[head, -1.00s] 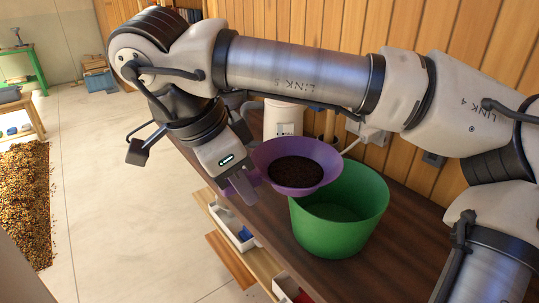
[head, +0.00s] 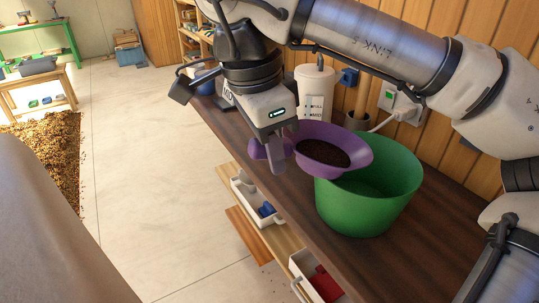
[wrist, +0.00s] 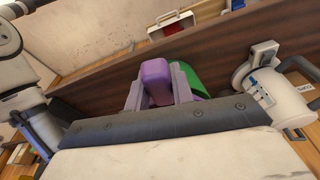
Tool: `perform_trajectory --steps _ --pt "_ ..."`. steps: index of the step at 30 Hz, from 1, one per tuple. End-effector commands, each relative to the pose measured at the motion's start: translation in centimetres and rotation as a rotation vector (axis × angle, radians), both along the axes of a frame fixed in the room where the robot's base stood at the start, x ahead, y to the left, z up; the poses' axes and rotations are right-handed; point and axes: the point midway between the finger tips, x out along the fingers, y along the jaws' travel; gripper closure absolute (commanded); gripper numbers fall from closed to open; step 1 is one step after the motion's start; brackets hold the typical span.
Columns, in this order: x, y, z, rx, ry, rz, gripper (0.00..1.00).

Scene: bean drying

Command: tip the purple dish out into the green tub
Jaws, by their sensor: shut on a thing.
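The purple dish (head: 357,153) holds dark brown granular stuff. In the head view its rim slopes down to the right, and it overlaps the back left rim of the green tub (head: 366,215). The tub stands upright on the brown bench, and the part of its inside that shows looks empty. My gripper (head: 275,152) is left of the dish, shut on its purple handle. In the wrist view the handle (wrist: 157,82) is between my two fingers (wrist: 158,92).
A white lidded canister (head: 314,90) stands on the bench behind the dish. Wall sockets (head: 400,100) with a cable are behind the tub. Open trays (head: 258,205) sit below the bench's front edge. The bench right of the tub is clear.

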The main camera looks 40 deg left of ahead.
Motion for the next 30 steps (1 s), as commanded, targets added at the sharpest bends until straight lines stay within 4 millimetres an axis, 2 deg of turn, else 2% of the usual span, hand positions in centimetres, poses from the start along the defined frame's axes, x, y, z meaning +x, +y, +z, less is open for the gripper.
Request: perform_trajectory --steps 8,18,30 --pt "0.0 0.0 0.0 -0.003 -0.004 0.001 1.00" --pt "0.5 -0.3 2.6 0.092 0.167 0.001 1.00" --pt "0.5 -0.3 2.5 0.099 0.180 0.002 1.00"
